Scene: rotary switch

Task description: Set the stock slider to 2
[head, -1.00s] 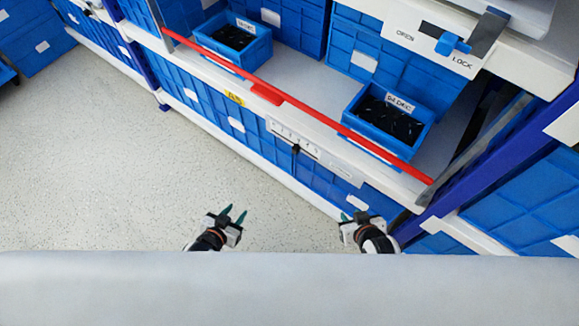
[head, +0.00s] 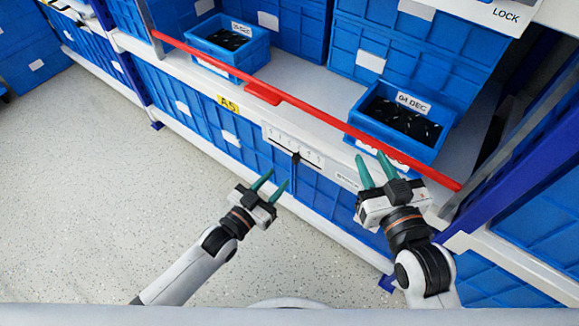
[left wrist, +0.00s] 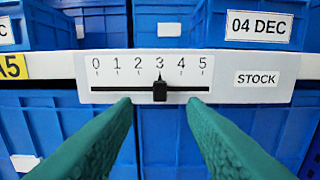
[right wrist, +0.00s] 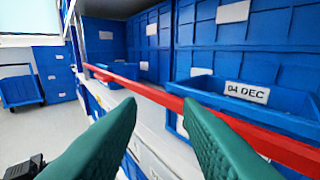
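The stock slider is a white plate (left wrist: 250,95) on the shelf's front edge, with a scale from 0 to 5 and a STOCK label. Its black knob (left wrist: 160,90) has its pointer at 3 in the left wrist view. In the head view the knob (head: 296,157) is small and dark. My left gripper (head: 274,183) is open and empty, below and in front of the plate; its green fingers (left wrist: 161,105) stand to either side of the knob in the left wrist view, apart from it. My right gripper (head: 372,165) is open and empty near the shelf's right part.
A red bar (head: 310,118) runs along the shelf front above the slider. Blue bins (head: 230,45) and (head: 400,120) stand behind it; the right one is labelled 04 DEC (right wrist: 247,93). Blue crates (head: 190,105) fill the space below. The floor at left is clear.

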